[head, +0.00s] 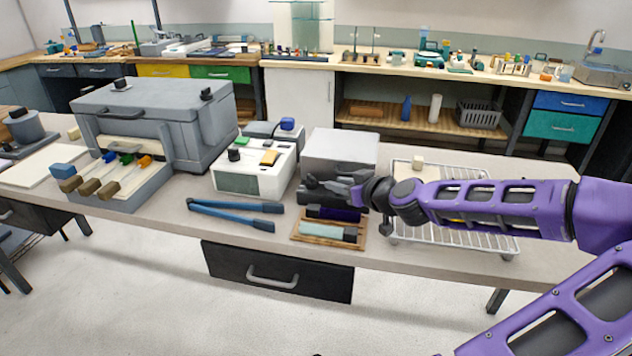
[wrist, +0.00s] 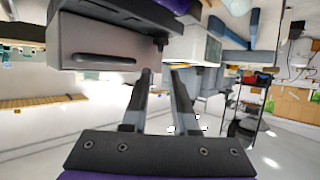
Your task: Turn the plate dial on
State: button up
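My gripper (head: 308,187) is just right of the white device, in front of a grey box with a handle (head: 343,152). In the wrist view my gripper's fingers (wrist: 162,78) are apart with nothing between them. The grey box (wrist: 105,45) shows at upper left there.
A large grey furnace-like box (head: 155,110) stands left, with several handled tools before it. Blue-handled tongs (head: 235,211) and a wooden tray with rods (head: 330,243) lie near the front edge. A wire rack (head: 480,240) is under my arm.

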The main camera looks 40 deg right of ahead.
aim_at(313, 177)
jog(key=b+x, duration=0.1)
jog(key=x, duration=1)
jog(key=shift+a, duration=0.1)
jog(key=shift+r, duration=0.1)
grip_shut()
